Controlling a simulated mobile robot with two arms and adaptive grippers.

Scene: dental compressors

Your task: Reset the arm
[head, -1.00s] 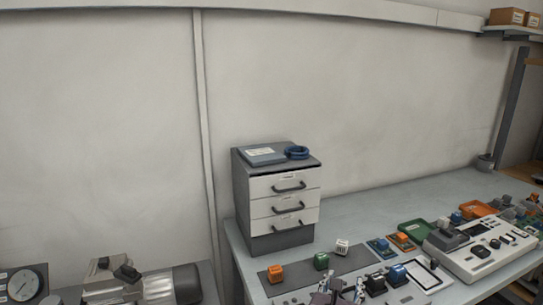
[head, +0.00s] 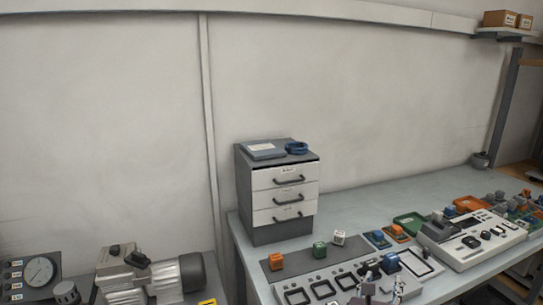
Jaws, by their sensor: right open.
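My right gripper (head: 382,287) shows at the bottom edge of the head view, over the front part of the bench. Only its tips are in the picture; it is open, and I see nothing between the fingers. The rest of my right arm is out of frame. My left gripper and arm are not in view. Just behind the right gripper is a blue block (head: 390,262) on a panel with several black square frames (head: 297,296).
Orange (head: 276,261), green (head: 319,249) and white (head: 339,237) blocks stand on a dark strip. A drawer unit (head: 285,202) stands behind. A white device (head: 470,240) and green tray (head: 409,222) are to the right. A compressor (head: 150,278) is at lower left.

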